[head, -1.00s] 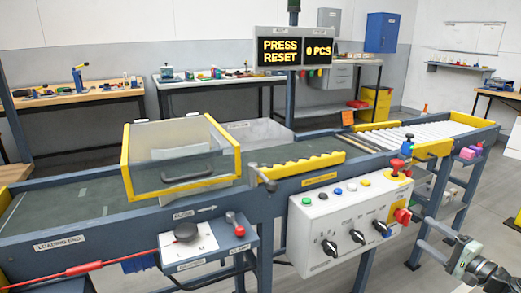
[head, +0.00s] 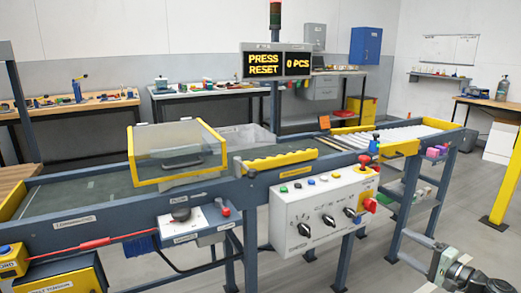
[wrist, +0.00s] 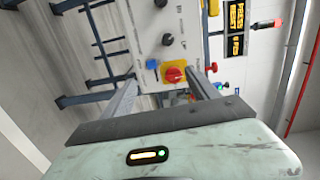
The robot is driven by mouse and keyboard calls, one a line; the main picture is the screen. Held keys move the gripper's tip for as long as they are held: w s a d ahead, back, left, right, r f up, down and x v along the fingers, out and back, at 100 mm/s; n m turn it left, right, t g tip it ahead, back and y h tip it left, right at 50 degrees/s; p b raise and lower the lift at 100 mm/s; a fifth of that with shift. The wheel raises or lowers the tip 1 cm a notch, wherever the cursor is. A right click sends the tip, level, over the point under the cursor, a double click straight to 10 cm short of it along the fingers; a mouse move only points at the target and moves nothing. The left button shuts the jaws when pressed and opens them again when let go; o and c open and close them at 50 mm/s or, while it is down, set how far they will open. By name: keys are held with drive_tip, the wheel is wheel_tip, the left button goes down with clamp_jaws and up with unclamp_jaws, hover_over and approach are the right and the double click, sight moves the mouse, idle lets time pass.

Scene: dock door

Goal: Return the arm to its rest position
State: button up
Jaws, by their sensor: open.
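My arm shows only at the lower right edge of the head view, with my gripper (head: 436,258) at its end, in front of and to the right of the white control box (head: 310,217). In the wrist view my gripper (wrist: 162,80) has its two grey fingers spread apart, with nothing between them. The red knob on its yellow plate (wrist: 173,75) shows beyond the gap, on the control box. I see no contact between the fingers and the box. Most of the arm is out of the head view.
The conveyor (head: 75,196) spans the view, with a clear yellow-edged guard (head: 178,150) over its belt. The display (head: 276,63) reads "PRESS RESET" and "0 PCS". A yellow post (head: 505,185) stands at right. Grey floor (head: 400,285) is open around the arm.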

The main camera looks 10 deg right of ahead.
drive_tip(key=w+a+f+n+g+y+p, duration=0.1)
drive_tip(key=w+a+f+n+g, duration=0.3)
drive_tip(key=a, duration=0.6)
drive_tip(key=w+a+f+n+g+y+p, duration=0.15)
drive_tip(key=w+a+f+g, duration=0.4)
drive_tip(key=a, duration=0.55)
drive_tip(key=s+a+f+n+g+h+p, duration=0.1)
drive_tip(key=s+a+f+n+g+h, duration=0.2)
drive_tip(key=a, duration=0.7)
drive_tip(key=a+f+n+g+h+p, duration=0.2)
drive_tip(key=a+f+n+g+h, duration=0.3)
drive_tip(key=a, duration=0.6)
wheel_tip(320, 180, up, 38)
drive_tip(key=t+p, duration=0.1)
drive_tip(key=p, duration=3.6)
drive_tip(key=shift+r+n, duration=0.25)
drive_tip(key=shift+n, duration=0.2)
drive_tip(key=shift+f+y, duration=0.1)
drive_tip(key=shift+y, duration=0.15)
drive_tip(key=shift+c, duration=0.3)
